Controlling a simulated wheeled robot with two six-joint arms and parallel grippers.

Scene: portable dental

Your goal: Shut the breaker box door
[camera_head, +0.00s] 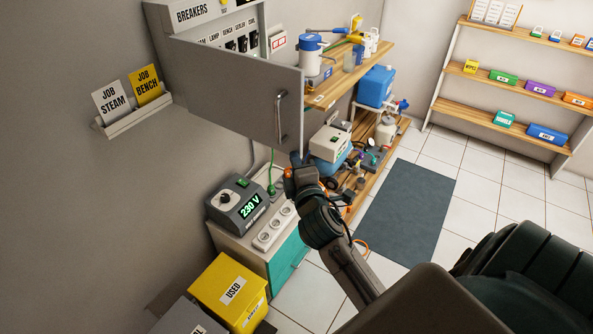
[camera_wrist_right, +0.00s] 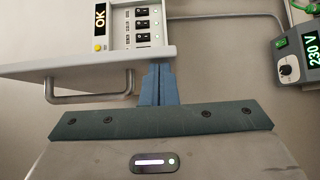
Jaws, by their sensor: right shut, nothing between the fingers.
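The breaker box (camera_head: 205,15) is on the wall at the upper left, with its grey door (camera_head: 235,88) standing open, swung out toward me. A bar handle (camera_head: 281,115) runs upright near the door's free edge. My right gripper (camera_head: 294,163) is just below the door's lower free corner. In the right wrist view its blue fingers (camera_wrist_right: 159,84) are together and empty, beside the end of the door (camera_wrist_right: 60,66) and the handle (camera_wrist_right: 90,98). I cannot tell whether they touch the door. Breaker switches (camera_wrist_right: 142,24) show beyond the door. My left gripper is out of view.
A 230 V unit (camera_head: 238,202) sits on a cabinet (camera_head: 228,242) below the door, with a yellow USED bin (camera_head: 222,278) in front. A wooden shelf (camera_head: 345,78) with bottles is right of the door. A card holder (camera_head: 137,117) is on the wall at left.

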